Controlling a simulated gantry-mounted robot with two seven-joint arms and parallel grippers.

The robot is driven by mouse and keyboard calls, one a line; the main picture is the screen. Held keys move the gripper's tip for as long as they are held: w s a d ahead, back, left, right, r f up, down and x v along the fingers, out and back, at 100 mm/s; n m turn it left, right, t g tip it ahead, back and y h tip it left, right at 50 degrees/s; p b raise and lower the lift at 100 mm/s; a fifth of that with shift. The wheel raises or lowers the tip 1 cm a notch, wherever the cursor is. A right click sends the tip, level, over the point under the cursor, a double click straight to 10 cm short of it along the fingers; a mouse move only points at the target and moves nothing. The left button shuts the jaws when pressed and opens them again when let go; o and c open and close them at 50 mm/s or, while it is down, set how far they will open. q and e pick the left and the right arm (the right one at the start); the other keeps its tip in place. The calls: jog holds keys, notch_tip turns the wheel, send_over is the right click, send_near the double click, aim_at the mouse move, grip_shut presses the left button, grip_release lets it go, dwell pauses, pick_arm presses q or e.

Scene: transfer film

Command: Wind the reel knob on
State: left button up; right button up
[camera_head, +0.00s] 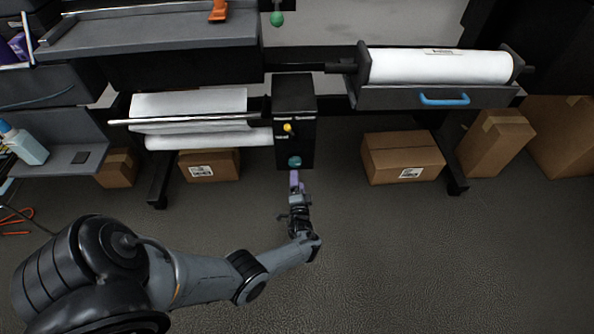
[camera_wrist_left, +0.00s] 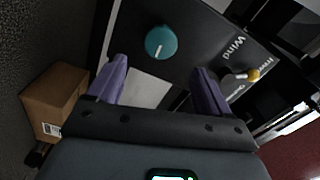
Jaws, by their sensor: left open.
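The teal reel knob (camera_head: 294,162) is on the lower front of the black control box (camera_head: 294,95). In the left wrist view the knob (camera_wrist_left: 161,42) is round, with a white pointer line, and the word "Wind" is printed on the panel to its right. My left gripper (camera_head: 297,182) is just in front of the knob. Its purple fingers are spread, with nothing between them. In the wrist view the knob shows beyond the gap between the fingertips (camera_wrist_left: 160,72), apart from them. My right gripper is not in view.
A yellow knob (camera_head: 287,127) sits above the teal one on the box. A white film roll (camera_head: 440,66) lies at right above a drawer with a blue handle (camera_head: 444,99). Another white roll (camera_head: 210,139) is left of the box. Cardboard boxes (camera_head: 402,158) stand beneath.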

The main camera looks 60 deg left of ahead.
pick_arm(q)
jog(key=shift+v, duration=1.2)
jog(key=shift+p, duration=0.3)
